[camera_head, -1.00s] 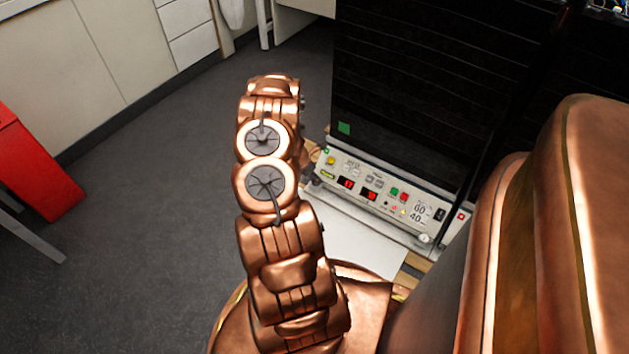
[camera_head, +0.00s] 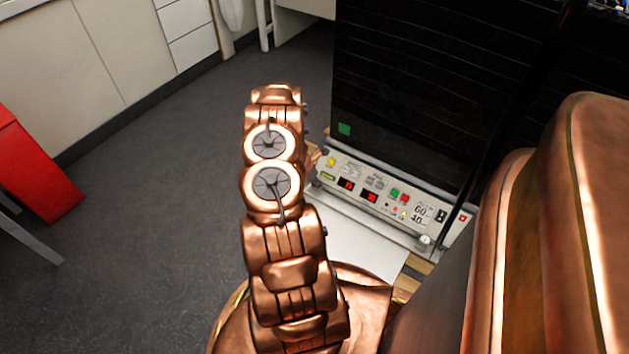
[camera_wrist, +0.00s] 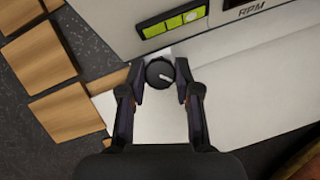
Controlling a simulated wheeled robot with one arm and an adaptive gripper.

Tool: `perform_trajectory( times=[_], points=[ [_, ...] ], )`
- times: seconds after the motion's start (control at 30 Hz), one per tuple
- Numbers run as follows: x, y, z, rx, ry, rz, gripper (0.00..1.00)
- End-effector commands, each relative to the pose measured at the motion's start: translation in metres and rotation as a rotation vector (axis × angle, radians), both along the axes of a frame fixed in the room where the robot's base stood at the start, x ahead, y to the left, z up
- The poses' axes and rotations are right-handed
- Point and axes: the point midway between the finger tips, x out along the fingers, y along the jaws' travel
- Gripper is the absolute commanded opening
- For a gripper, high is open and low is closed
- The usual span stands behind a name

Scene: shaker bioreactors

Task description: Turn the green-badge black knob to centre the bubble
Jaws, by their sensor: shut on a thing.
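In the wrist view the black knob (camera_wrist: 159,76), with a pale pointer line aimed to the lower right, sits between the two fingertips of my gripper (camera_wrist: 160,71). My gripper is shut on it, one finger on each side. Just above is a yellow-green level strip (camera_wrist: 165,25) in three segments on the white panel. A pale round bubble (camera_wrist: 190,15) lies in its right-hand segment, off the middle. In the head view the strip (camera_head: 328,176) is small at the panel's left end. My arm hides the gripper and knob there.
The white control panel (camera_head: 384,208) with red displays and buttons is under a tall black cabinet (camera_head: 420,90) bearing a green square. Wooden blocks (camera_wrist: 40,55) lie left of the knob in the wrist view. Open grey floor (camera_head: 130,220) is left of my arm.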

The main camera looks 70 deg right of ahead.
Motion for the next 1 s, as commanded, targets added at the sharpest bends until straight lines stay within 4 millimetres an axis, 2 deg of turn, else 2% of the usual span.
perform_trajectory(
  times=[0.03,0.23,0.63,1.0],
  points=[
    [-0.0002,0.0001,0.0000,0.000,0.001,0.000,0.19],
    [-0.0003,0.0002,0.0000,0.000,0.001,0.000,0.00],
    [0.0002,0.0005,0.0003,0.000,-0.001,0.030,0.00],
    [-0.0007,0.0014,0.0005,0.000,0.001,0.144,0.00]
  ],
)
